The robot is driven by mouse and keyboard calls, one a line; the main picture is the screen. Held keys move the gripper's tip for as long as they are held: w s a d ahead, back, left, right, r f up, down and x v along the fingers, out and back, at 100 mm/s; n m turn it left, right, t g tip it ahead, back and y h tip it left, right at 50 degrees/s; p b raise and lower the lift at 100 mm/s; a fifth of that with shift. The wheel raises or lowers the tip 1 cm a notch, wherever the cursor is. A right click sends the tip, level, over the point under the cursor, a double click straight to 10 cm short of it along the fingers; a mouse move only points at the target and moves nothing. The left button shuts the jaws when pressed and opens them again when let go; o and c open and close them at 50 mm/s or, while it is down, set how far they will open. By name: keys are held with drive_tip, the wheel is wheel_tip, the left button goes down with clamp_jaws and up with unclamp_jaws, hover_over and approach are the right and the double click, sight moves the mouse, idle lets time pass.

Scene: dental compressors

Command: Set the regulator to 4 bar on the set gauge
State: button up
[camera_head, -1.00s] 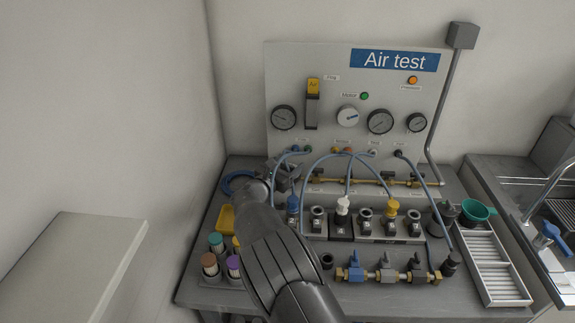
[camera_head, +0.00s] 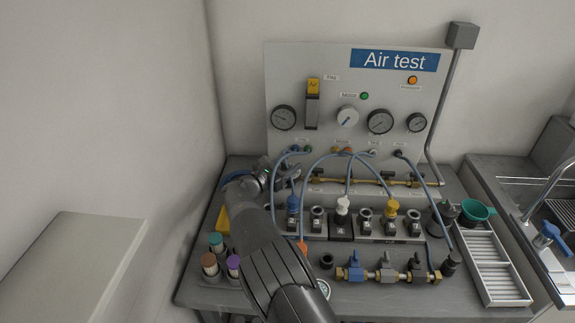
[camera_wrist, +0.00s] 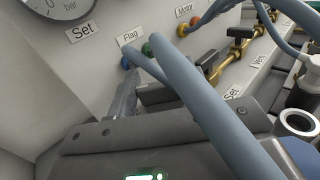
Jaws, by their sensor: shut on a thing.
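The Set gauge (camera_head: 283,117) is the leftmost dial on the panel in the head view; its needle is too small to read. In the wrist view only the gauge's lower edge (camera_wrist: 58,8) shows, with "0" and "bar", above the label "Set" (camera_wrist: 82,30). My gripper (camera_head: 268,172) is low in front of the panel's left part, below this gauge. It also shows in the wrist view (camera_wrist: 138,98), under the blue hoses. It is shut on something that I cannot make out. I cannot pick out the regulator; the arm and hoses hide that area.
Blue hoses (camera_wrist: 205,95) cross close over my gripper. A brass pipe (camera_head: 340,182) with black handles runs to the right. Fittings (camera_head: 342,222) stand in front, and capped bottles (camera_head: 216,244) at the left. A white tray (camera_head: 492,262) lies at the right.

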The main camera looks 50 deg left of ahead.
drive_tip(key=shift+o, duration=0.2)
drive_tip(key=shift+w+a+r+m+h, duration=0.1)
drive_tip(key=shift+m+h, duration=0.3)
drive_tip(key=shift+h, duration=0.2)
drive_tip(key=shift+a+r+m+h, duration=0.1)
drive_tip(key=shift+m+h, duration=0.3)
drive_tip(key=shift+h, duration=0.2)
drive_tip(key=shift+r, duration=0.1)
drive_tip(key=shift+a+r, duration=0.1)
drive_tip(key=shift+r, duration=0.1)
drive_tip(key=o, duration=1)
drive_tip(key=shift+f, duration=0.2)
drive_tip(key=shift+c, duration=0.2)
drive_tip(key=shift+f, duration=0.1)
drive_tip(key=shift+s, duration=0.2)
drive_tip(key=s, duration=1)
drive_tip(key=shift+s+a, duration=0.2)
drive_tip(key=shift+s, duration=0.05)
